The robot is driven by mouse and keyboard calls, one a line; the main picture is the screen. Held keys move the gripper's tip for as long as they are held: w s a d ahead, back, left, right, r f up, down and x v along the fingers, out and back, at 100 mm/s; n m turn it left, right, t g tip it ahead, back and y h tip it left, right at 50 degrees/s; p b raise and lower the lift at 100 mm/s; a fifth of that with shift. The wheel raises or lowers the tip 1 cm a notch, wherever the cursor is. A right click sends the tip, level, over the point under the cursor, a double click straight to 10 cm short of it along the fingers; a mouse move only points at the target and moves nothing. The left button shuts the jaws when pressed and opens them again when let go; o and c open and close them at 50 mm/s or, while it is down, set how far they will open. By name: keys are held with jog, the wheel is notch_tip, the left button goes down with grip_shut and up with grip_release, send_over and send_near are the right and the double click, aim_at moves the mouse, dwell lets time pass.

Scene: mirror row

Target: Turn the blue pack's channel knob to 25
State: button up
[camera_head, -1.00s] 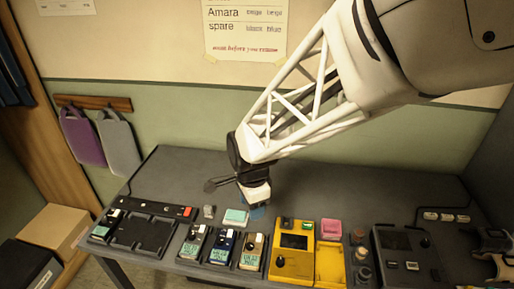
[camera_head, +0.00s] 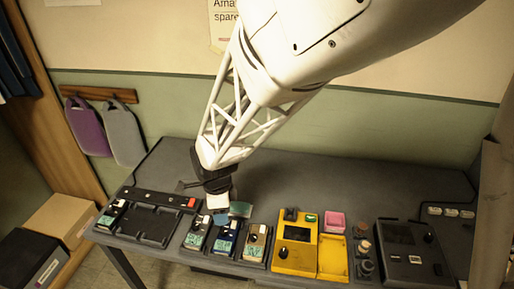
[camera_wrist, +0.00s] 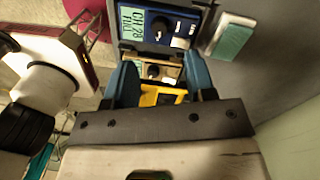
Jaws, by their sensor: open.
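The blue pack (camera_head: 226,240) stands on the dark bench in the head view, between a grey pack and a tan pack. In the wrist view, the blue pack (camera_wrist: 183,17) is at the top, with a round dark blue channel knob (camera_wrist: 160,27) beside a pale green display (camera_wrist: 130,22). The display seems to read CH 28. My gripper (camera_head: 221,217) is just behind and above the blue pack. In the wrist view, my gripper (camera_wrist: 161,70) has its two blue fingers apart with nothing held; the knob lies beyond their tips.
The grey pack (camera_head: 197,236) and tan pack (camera_head: 256,241) stand close on either side. A yellow unit (camera_head: 295,248) is to the right. A mint-topped block (camera_head: 240,209) sits behind the packs near my gripper. A black tray (camera_head: 150,224) is at left. The bench behind is clear.

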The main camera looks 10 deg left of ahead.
aim_at(224, 231)
jog(key=shift+s+f, duration=0.15)
jog(key=shift+f, duration=1.75)
jog(key=shift+s+f, duration=0.1)
jog(key=shift+f, duration=1.8)
jog(key=shift+c, duration=0.4)
grip_shut()
jog(key=shift+n, duration=0.3)
jog(key=n, duration=0.3)
jog(key=shift+n, duration=2.1)
